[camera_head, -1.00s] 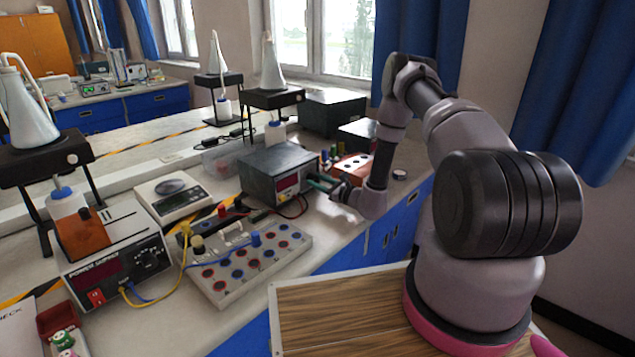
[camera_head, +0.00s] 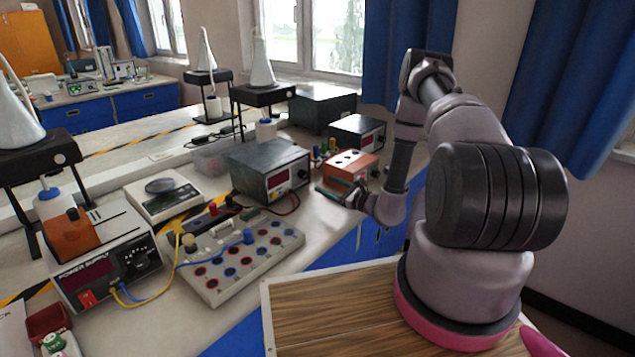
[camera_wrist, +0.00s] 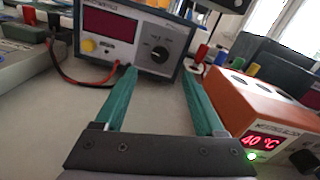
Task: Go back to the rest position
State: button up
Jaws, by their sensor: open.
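My gripper (camera_head: 338,190) is at the front of the lab bench, right of the grey meter box (camera_head: 270,168) and in front of the orange heater block (camera_head: 350,165). In the wrist view my gripper (camera_wrist: 160,100) has its two green fingers spread apart, with only bare bench between them. The grey meter box (camera_wrist: 128,38) stands ahead of the fingertips. The orange block (camera_wrist: 258,112), showing 40 °C, is just right of the right finger; whether they touch I cannot tell.
A socket board (camera_head: 240,262) and a power supply (camera_head: 105,262) with cables stand to the left. A scale (camera_head: 165,195) and flasks on black stands are behind. A dark box (camera_head: 357,130) is behind the orange block. Wooden top (camera_head: 330,310) is clear.

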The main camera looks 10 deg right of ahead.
jog(key=shift+v, duration=0.95)
jog(key=shift+a+r, duration=0.1)
jog(key=shift+r, duration=0.25)
jog(key=s+a+r+n+g+y, duration=0.25)
jog(key=a+r+n+g, duration=0.2)
jog(key=r, duration=0.55)
jog(key=s+a+r+n+g+y, duration=0.2)
jog(key=a+r+n+g+y, duration=0.25)
jog(key=r, duration=0.65)
jog(key=s+a+r+n+g+h, duration=0.2)
jog(key=s+r+n+g+h, duration=0.35)
jog(key=s+r+n, duration=0.5)
jog(key=s+d+r+n+t+h, duration=0.2)
jog(key=s+d+r+t+h, duration=0.5)
jog(key=s+d+r+h, duration=0.3)
jog(key=s+r, duration=0.3)
jog(key=s, duration=0.3)
jog(key=shift+d+n, duration=0.2)
jog(key=shift+n, duration=0.15)
